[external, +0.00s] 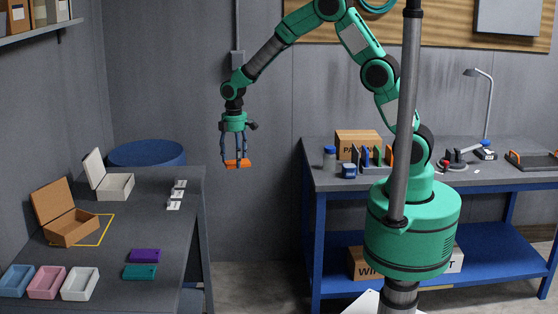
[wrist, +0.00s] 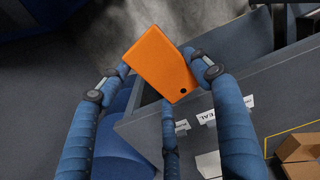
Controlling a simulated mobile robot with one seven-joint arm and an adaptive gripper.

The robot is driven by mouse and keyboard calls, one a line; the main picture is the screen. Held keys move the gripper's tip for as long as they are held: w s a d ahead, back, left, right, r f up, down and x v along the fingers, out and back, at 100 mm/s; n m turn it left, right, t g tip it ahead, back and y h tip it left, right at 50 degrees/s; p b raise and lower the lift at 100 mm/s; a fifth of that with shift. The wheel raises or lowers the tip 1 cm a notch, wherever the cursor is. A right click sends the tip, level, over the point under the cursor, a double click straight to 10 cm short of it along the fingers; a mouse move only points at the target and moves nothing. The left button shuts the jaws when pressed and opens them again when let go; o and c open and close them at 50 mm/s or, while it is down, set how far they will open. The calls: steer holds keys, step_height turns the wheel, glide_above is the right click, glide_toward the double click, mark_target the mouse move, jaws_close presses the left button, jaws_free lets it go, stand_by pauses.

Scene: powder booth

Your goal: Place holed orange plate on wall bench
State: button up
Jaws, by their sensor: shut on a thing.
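The orange plate (external: 238,163) is held flat in the air, just off the far right corner of the left grey bench (external: 165,225). In the wrist view the orange plate (wrist: 155,58) shows one small dark hole near its lower right corner. My gripper (external: 236,158) points down with its fingers shut on the plate's edges; the wrist view shows my gripper (wrist: 160,66) with fingers on both sides. A blue-framed bench (external: 315,179) stands against the back wall at right. Both benches stand by walls; I cannot tell which is the wall bench.
The left bench bears white cards (external: 175,195), a white box (external: 115,187), a cardboard box (external: 70,228), purple (external: 145,255) and teal plates (external: 140,272), and several trays (external: 80,284). A blue drum (external: 147,153) stands behind it. Tools and a carton (external: 358,140) crowd the back bench; its front strip is mostly clear.

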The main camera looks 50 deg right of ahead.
steer(key=s+a+n+p, duration=0.1)
steer(key=s+a+n, duration=0.4)
steer(key=a, duration=0.7)
steer(key=s+a+n+p, duration=0.1)
steer(key=s+a+n, duration=0.3)
steer(key=a+n, duration=0.5)
steer(key=s+a+n+p, duration=0.2)
steer(key=s+a+n, duration=0.2)
steer(key=a, duration=1)
steer(key=s+a+n+p, duration=0.3)
steer(key=s+a+n, duration=1.2)
steer(key=s+a, duration=0.85)
step_height(320, 180, down, 6)
steer(key=s+d, duration=0.1)
steer(key=shift+s+d+r, duration=0.2)
steer(key=shift+s+d, duration=0.05)
steer(key=shift+d, duration=0.1)
steer(key=shift+w+a+f, duration=0.25)
steer(key=shift+w+a, duration=0.75)
steer(key=shift+a, duration=1.5)
steer(key=shift+w+a+f, duration=0.25)
steer(key=shift+w+a, duration=0.7)
steer(key=shift+a, duration=1.55)
steer(key=shift+w+a+f, duration=0.25)
steer(key=shift+w+a, duration=0.75)
steer(key=shift+a, duration=1.5)
